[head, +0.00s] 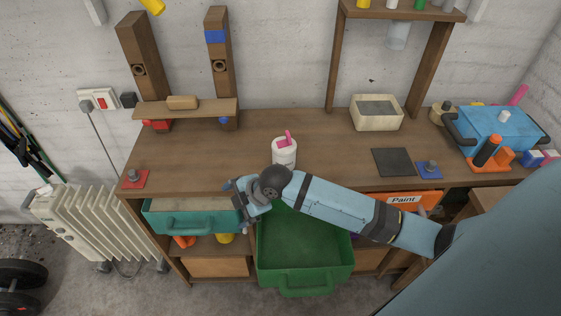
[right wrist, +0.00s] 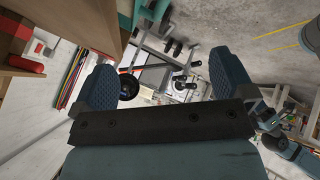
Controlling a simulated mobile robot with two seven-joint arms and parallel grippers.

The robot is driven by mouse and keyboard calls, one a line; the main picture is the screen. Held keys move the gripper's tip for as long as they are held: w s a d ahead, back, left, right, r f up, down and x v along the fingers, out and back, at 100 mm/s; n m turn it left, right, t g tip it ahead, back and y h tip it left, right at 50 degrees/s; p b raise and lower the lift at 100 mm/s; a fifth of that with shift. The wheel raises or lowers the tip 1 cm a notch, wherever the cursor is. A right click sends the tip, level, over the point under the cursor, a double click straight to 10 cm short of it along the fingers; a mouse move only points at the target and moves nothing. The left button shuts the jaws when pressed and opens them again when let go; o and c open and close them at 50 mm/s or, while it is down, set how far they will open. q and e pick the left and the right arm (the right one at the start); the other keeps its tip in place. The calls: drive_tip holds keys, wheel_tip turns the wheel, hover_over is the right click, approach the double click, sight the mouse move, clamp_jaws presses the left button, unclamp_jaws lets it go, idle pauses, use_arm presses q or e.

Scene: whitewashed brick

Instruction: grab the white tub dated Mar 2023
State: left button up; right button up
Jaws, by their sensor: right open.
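A small white tub (head: 284,152) stands upright on the wooden workbench (head: 220,150), near the middle. Something pink sticks up at its top. Its label is too small to read, so I cannot tell the date. My right gripper (head: 238,203) is at the bench's front edge, to the left of the tub and nearer the front, apart from it. It points left, over the right end of the teal drawer. In the right wrist view my right gripper (right wrist: 162,82) is open with nothing between its fingers; the tub does not show there.
An open teal drawer (head: 190,221) and an open green drawer (head: 304,272) stick out below the bench. A beige box (head: 376,112), dark mat (head: 393,162) and blue toolbox (head: 498,131) are on its right side. The bench left of the tub is mostly clear.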

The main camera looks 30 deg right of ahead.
drive_tip(key=w+d+r+n+g+h+b, duration=0.1)
drive_tip(key=w+d+r+n+g+b, duration=0.1)
drive_tip(key=w+d+r+n, duration=0.25)
wheel_tip(320, 180, up, 14)
drive_tip(key=n+g+h+b, duration=0.4)
drive_tip(key=n+h, duration=0.1)
drive_tip(key=n, duration=0.5)
hover_over(284, 143)
wheel_tip(284, 143, down, 8)
drive_tip(key=shift+w+r, duration=0.15)
wheel_tip(284, 143, down, 5)
drive_tip(key=shift+f, duration=0.1)
drive_tip(key=c, duration=1.5)
